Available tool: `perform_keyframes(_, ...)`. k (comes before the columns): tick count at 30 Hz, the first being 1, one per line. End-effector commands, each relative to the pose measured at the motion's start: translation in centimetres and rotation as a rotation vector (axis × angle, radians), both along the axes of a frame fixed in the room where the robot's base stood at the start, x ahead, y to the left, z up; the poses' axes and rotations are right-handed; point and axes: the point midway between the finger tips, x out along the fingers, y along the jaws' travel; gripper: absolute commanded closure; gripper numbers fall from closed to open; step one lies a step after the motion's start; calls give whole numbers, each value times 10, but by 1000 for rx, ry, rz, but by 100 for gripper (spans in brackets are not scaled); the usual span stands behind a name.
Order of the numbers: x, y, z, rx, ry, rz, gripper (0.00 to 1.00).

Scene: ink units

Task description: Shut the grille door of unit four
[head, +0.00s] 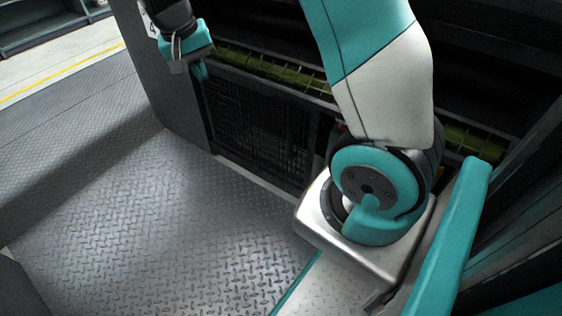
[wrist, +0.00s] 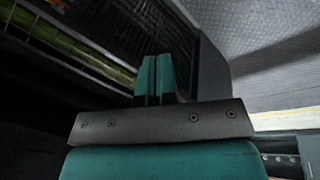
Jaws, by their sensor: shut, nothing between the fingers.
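The grille door (head: 258,122) is a dark mesh panel in a black frame, low on the unit's front in the head view. Its mesh also shows at the top of the wrist view (wrist: 163,28). I cannot tell whether it sits fully flush with its frame. My gripper (head: 200,72) is at the upper left of the head view, by the door's upper left corner. In the wrist view its teal fingers (wrist: 155,76) are together and hold nothing. I cannot tell whether they touch the door. A label with a partly hidden 4 (head: 151,22) is on the grey side panel.
The grey side panel (head: 165,85) stands left of the door. Green-yellow strips (head: 265,70) lie behind a wire rail above it. The tread-plate floor (head: 150,215) in front is clear. A yellow floor line (head: 60,72) runs at the far left.

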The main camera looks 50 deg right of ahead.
Motion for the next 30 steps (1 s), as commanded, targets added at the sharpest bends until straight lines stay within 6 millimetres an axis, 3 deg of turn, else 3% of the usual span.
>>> perform_keyframes(1,11,-21,-57,-46,9,-96,100)
perform_keyframes(3,22,-48,-99,-114,15,-232,100)
perform_keyframes(9,33,-116,-203,-294,19,-569,100)
perform_keyframes(12,32,-137,-237,-362,17,-687,100)
perform_keyframes(15,30,-150,-257,-407,15,-764,100)
perform_keyframes(23,22,-166,-279,-440,16,-815,100)
perform_keyframes(30,5,-189,-320,-439,17,-814,100)
